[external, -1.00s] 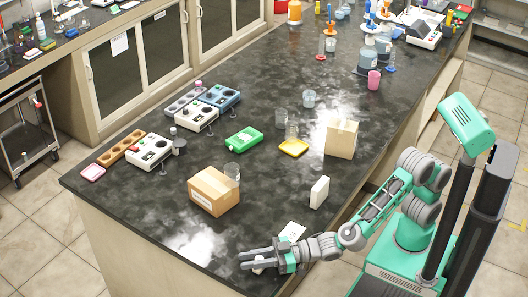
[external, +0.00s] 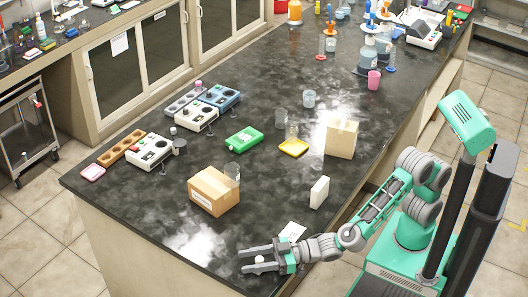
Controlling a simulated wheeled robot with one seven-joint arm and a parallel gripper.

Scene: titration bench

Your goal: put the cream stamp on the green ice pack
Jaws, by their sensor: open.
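The cream stamp looks like a small pale object (external: 260,259) near the front edge of the black bench. My gripper (external: 252,259) is open, with its two fingers pointing left. The pale object shows in the gap between the fingers, and part of it is hidden by them. I cannot tell whether either finger touches it. The green ice pack (external: 244,138) lies flat on the bench farther back, well away from my gripper.
A white upright block (external: 319,192), a tan box (external: 341,139) and a yellow tray (external: 293,147) are to the right. A white card (external: 292,231) lies by my wrist.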

